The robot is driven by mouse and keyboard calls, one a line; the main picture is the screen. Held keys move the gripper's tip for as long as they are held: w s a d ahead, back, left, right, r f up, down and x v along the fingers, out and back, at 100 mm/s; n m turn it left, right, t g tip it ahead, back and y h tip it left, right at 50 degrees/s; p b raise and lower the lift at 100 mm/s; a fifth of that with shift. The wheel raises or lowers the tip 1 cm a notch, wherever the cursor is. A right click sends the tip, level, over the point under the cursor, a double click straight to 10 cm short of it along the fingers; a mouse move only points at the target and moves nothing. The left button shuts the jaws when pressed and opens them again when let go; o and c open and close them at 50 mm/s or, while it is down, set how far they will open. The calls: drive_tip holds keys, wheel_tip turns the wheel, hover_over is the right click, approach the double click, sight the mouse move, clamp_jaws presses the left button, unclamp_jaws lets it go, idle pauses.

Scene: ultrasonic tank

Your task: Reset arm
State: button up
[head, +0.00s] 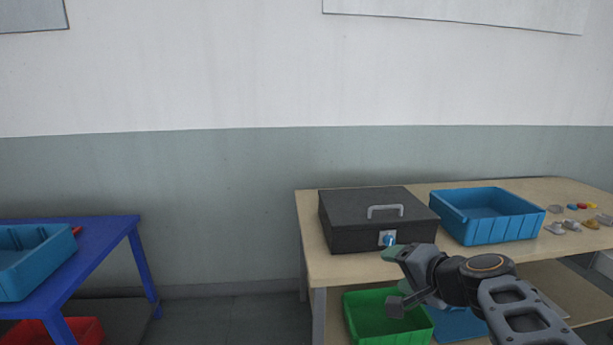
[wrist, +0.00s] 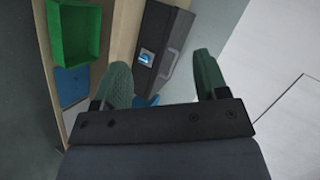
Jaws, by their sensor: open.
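My gripper (wrist: 163,82) is open and empty. In the head view my gripper (head: 393,277) is at the lower right, in front of the table's front edge. It is near a dark grey box (head: 345,241) with a closed lid, a grey handle and a blue knob (head: 389,239) on its front. In the wrist view the dark box (wrist: 168,50) and its blue knob (wrist: 145,58) show beyond the fingers, apart from them. The rest of my arm reaches in from the lower right.
A wooden table (head: 314,229) holds the box, a blue bin (head: 494,232) and several small parts at the right. Below are a green bin (head: 377,329) and another blue bin (head: 459,326). A blue table (head: 108,231) with a blue bin (head: 38,274) stands left. The floor between is clear.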

drive_tip(key=s+a+f+n+g+h+p, duration=0.1)
drive_tip(key=s+n+g+h+p, duration=0.4)
drive_tip(key=s, duration=0.7)
drive_tip(key=shift+a+f+n+g+h+p, duration=0.25)
drive_tip(key=shift+a+n+g+p, duration=0.6)
drive_tip(key=shift+n+p, duration=1.45)
drive_tip(key=shift+d+m+g, duration=0.25)
drive_tip(key=shift+m, duration=0.05)
